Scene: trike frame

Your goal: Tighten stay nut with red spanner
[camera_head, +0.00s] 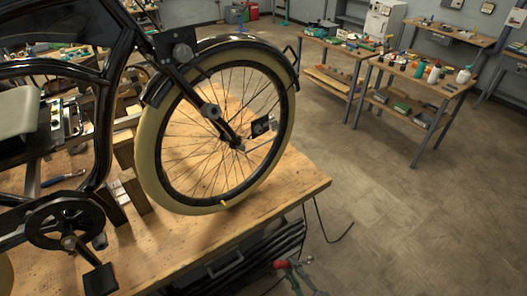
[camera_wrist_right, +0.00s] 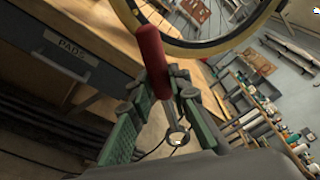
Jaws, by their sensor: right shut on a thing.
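The red spanner (camera_wrist_right: 151,62) is between the fingers of my right gripper (camera_wrist_right: 160,88) in the right wrist view. Its red handle points up and its metal ring end (camera_wrist_right: 178,134) points down towards the palm. In the head view my right gripper (camera_head: 297,274) is at the bottom edge, shut on the spanner's red handle (camera_head: 281,263), in front of the bench and below the wheel (camera_head: 226,205). The wheel hub (camera_head: 238,144) shows at the fork's lower end. The stay nut is too small to make out. My left gripper is not in view.
The black trike frame (camera_head: 104,110) stands over the wooden workbench (camera_head: 290,185). In the right wrist view a drawer labelled PADS (camera_wrist_right: 75,50) is close by. Tool tables (camera_head: 440,88) stand at the back right. Open floor (camera_head: 400,215) lies right of the bench.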

